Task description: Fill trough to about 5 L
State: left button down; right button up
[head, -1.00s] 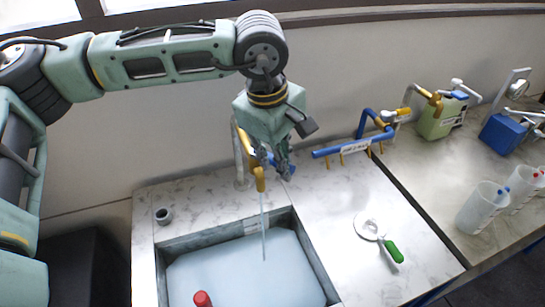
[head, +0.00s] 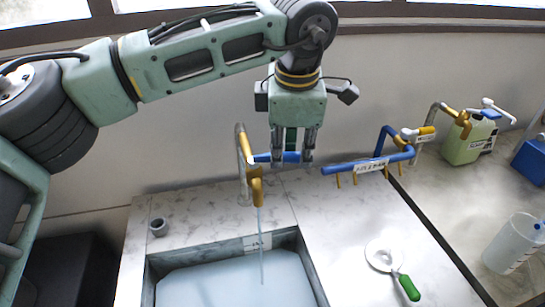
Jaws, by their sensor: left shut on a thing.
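The trough (head: 152,274) is a sunken basin in the marble-look counter, with pale blue liquid (head: 235,283) in it. A brass tap (head: 257,190) stands behind it, and a thin stream (head: 261,235) runs from its spout into the trough. A label (head: 257,242) sits on the trough's back wall, too small to read. My left gripper (head: 293,158) points down behind the tap and is shut on the tap's blue lever (head: 262,157); the fingers partly hide the lever. My right gripper is not in view.
A blue pipe rack with brass nozzles (head: 352,168) stands right of my gripper. A green-handled round tool (head: 400,280) lies on the right counter. A green canister (head: 468,140) and a clear jug (head: 512,245) stand farther right.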

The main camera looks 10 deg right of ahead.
pick_arm(q)
jog(key=shift+w+d+n, duration=0.1)
jog(key=shift+w+n, duration=0.35)
jog(key=shift+n, duration=0.25)
jog(key=shift+w+n+y, duration=0.25)
jog(key=shift+n+y, duration=0.05)
jog(key=shift+n, duration=0.1)
jog(key=shift+w+n, duration=0.2)
jog(key=shift+n, duration=0.2)
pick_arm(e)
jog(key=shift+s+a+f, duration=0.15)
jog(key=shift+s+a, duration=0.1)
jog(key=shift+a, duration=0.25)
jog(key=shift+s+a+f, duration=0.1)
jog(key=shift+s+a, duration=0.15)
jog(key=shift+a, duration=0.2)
pick_arm(q)
jog(key=shift+w+r, duration=0.1)
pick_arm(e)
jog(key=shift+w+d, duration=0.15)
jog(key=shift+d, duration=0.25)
pick_arm(q)
jog(key=c, duration=1.6)
grip_release()
jog(key=shift+c, duration=0.2)
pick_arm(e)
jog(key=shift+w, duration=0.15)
pick_arm(q)
notch_tip(320, 180, up, 12)
send_over(294, 156)
